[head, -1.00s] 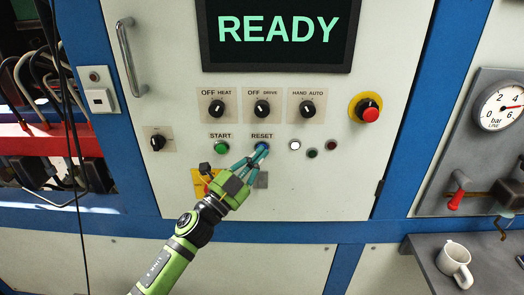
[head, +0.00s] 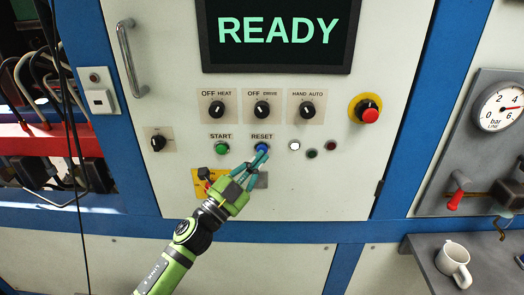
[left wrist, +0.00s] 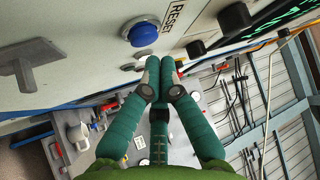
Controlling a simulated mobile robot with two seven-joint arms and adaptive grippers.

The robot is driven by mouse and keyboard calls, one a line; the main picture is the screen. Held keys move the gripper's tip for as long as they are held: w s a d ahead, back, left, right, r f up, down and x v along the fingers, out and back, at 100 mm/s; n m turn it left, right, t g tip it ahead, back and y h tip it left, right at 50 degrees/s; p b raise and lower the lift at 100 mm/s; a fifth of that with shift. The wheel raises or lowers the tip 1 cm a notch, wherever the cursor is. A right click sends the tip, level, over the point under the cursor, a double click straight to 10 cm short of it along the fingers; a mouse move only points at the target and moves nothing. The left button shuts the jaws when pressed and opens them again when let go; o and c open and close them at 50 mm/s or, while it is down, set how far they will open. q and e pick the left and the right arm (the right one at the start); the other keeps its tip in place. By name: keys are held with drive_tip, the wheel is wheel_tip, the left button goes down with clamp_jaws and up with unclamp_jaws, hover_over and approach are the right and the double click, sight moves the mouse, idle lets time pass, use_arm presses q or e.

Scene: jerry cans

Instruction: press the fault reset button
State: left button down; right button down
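The blue reset button (head: 261,148) is on the cabinet door below the RESET label. It shows large and unobstructed in the left wrist view (left wrist: 140,34). My left gripper (head: 262,157) is just below the button in the head view, its teal fingers pointing up at the panel. In the left wrist view the fingertips (left wrist: 160,66) are together with nothing between them, and a gap separates them from the button. The screen (head: 279,30) above reads READY in green. My right gripper is in neither view.
A green START button (head: 221,148) sits left of the reset button, and small indicators (head: 295,145) sit to its right. Rotary switches (head: 262,109) are above. A red emergency stop (head: 368,111) is farther right. A mug (head: 453,262) stands on a shelf at lower right.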

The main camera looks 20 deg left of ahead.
use_arm(q)
drive_tip(key=s, duration=0.2)
drive_tip(key=s+d+p, duration=0.1)
drive_tip(key=s, duration=0.1)
drive_tip(key=shift+s+d, duration=0.2)
drive_tip(key=shift+s, duration=0.2)
idle(0.5)
drive_tip(key=w+a+f+n+g+y, duration=0.1)
drive_tip(key=a+f+n+g+y, duration=0.15)
drive_tip(key=f, duration=0.85)
drive_tip(key=a+f+n+g+y, duration=0.1)
drive_tip(key=a+f+n+y, duration=0.2)
drive_tip(key=f, duration=0.9)
drive_tip(key=s+a+f+n+g+y, duration=0.15)
drive_tip(key=s+f, duration=0.25)
drive_tip(key=f, duration=0.5)
drive_tip(key=s+d+f+n+g+y, duration=0.1)
drive_tip(key=s+f+n+g, duration=0.2)
drive_tip(key=f, duration=0.6)
drive_tip(key=s+a+f+n+g+y, duration=0.1)
drive_tip(key=s+f+n+g, duration=0.35)
drive_tip(key=s+f, duration=1.3)
drive_tip(key=s+f+g, duration=0.3)
drive_tip(key=s, duration=0.8)
drive_tip(key=s+d+f+n+g, duration=0.1)
drive_tip(key=s+f+g, duration=0.2)
drive_tip(key=s, duration=0.8)
drive_tip(key=shift+d+f+g+b, duration=0.15)
drive_tip(key=shift+f+g+b, duration=0.2)
drive_tip(key=shift+g+b, duration=0.15)
